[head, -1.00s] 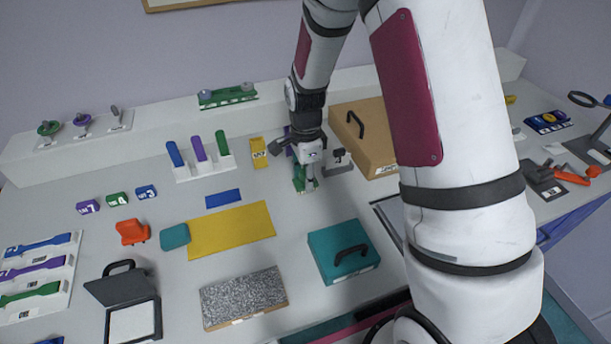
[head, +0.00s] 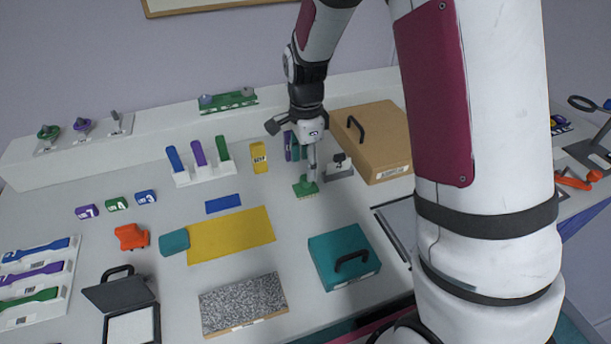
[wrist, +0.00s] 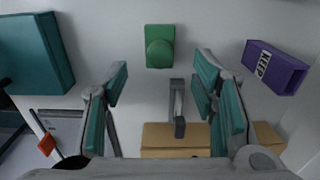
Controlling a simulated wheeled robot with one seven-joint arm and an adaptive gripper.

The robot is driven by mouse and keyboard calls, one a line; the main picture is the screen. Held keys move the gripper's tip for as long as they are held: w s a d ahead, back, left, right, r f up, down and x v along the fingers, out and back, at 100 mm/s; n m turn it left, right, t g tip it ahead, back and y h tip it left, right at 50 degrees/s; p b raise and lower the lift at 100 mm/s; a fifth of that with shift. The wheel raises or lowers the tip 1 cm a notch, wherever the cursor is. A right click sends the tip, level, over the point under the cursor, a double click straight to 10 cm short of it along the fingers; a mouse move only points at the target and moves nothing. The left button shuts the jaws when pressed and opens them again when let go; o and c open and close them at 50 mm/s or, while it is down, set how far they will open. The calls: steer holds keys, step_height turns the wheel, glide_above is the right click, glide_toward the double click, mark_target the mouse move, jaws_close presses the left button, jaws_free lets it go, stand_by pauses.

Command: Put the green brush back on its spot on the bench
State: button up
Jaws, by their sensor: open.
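The green brush (head: 306,188) lies on the bench top, left of the tan case. My gripper (head: 311,160) is just above and behind the brush in the head view. I cannot make out a marked spot for the brush.
A grey metal block (head: 339,168) stands close right of the brush, before the tan case (head: 372,140). A purple block (wrist: 275,67) stands near. A teal case (head: 343,255) is nearer the front. A yellow mat (head: 230,236) lies to the left. Bare bench surrounds the brush's front.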

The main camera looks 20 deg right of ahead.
steer(key=s+r+n+t, duration=0.1)
steer(key=s+r+n, duration=0.4)
steer(key=r, duration=0.4)
steer(key=s+r+n+t, duration=0.1)
steer(key=s+r+n, duration=0.3)
steer(key=s+r, duration=0.4)
steer(key=s+r+n+t, duration=0.2)
steer(key=s+r+n, duration=0.1)
steer(key=s+n, duration=0.6)
steer(key=s, duration=0.3)
steer(key=shift+s+d+r+t, duration=0.15)
steer(key=shift+d+r+t, duration=0.05)
steer(key=shift+r+t, duration=0.15)
steer(key=shift+a, duration=0.15)
